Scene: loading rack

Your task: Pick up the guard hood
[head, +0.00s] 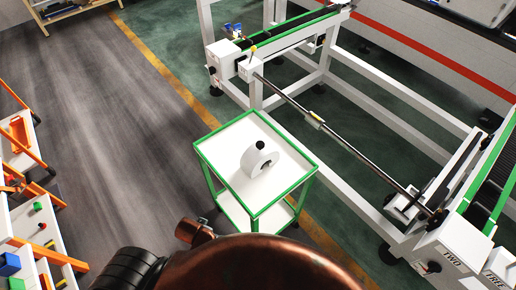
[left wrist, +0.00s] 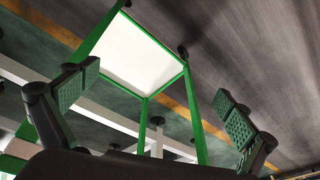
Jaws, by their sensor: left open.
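The guard hood appears to be the white rounded piece (head: 258,163) with a black knob on top and a dark round opening in its side. It stands on the white top of a small green-edged cart (head: 223,147) in the head view. My left gripper (left wrist: 157,99) shows in the left wrist view, its two green-padded fingers wide apart with nothing between them. Beyond the fingers is a white panel in a green frame (left wrist: 140,52), which looks like the cart; no hood shows on it there. My right gripper is in neither view.
A white rack frame (head: 360,95) with a long dark shaft (head: 350,144) stands right of the cart. A shelf with orange rails and coloured blocks (head: 40,225) is at the left edge. The grey floor (head: 100,130) between shelf and cart is clear.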

